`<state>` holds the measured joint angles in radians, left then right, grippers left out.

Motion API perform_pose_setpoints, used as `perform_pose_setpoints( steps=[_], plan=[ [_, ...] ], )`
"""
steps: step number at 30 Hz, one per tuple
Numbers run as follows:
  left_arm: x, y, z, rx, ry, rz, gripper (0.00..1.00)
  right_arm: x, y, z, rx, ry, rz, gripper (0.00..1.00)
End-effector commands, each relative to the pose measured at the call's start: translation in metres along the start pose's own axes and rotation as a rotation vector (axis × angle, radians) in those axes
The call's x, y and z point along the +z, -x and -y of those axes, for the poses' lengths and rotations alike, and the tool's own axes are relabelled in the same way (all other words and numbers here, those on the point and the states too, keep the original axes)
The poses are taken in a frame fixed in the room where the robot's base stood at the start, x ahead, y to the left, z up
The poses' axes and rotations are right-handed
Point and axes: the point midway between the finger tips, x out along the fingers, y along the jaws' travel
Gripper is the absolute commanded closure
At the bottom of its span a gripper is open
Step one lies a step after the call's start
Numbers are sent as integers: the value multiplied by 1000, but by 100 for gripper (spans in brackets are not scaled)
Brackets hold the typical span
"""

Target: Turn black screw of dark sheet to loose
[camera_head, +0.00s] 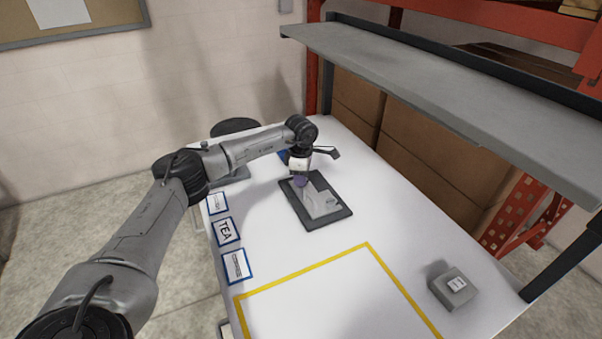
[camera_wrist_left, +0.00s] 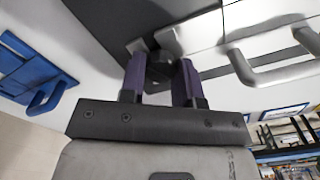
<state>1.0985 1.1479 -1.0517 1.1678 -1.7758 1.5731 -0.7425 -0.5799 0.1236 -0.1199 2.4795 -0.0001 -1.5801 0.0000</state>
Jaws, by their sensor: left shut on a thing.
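A dark sheet (camera_head: 341,213) lies on the white table, with lighter grey pieces (camera_head: 322,203) on top of it. My left gripper (camera_head: 300,182) reaches down over the sheet's far left part. In the left wrist view its purple fingers (camera_wrist_left: 160,80) are closed around a black screw (camera_wrist_left: 159,62) at the edge of the dark sheet (camera_wrist_left: 115,28). The fingers cover much of the screw, so how far it is turned cannot be told. My right gripper is not in view.
A blue piece with a handle (camera_wrist_left: 38,80) and pale plates with grey handles (camera_wrist_left: 270,70) are close by. Labelled cards, one reading TEA (camera_head: 226,231), line the left table edge. A grey box (camera_head: 453,287) stands front right; a shelf (camera_head: 450,95) overhangs the right side. The yellow-outlined area is clear.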

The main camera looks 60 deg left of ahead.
Motion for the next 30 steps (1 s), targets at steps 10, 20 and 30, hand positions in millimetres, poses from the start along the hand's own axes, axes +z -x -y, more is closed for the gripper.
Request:
perform_pose_setpoints(
  steps=[10,20,30],
  plan=[
    [0,4,0,-1,244,-2,93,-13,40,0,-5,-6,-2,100],
    [0,2,0,0,400,0,93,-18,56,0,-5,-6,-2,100],
    [0,-1,0,1,445,0,93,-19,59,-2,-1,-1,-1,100]
  ],
)
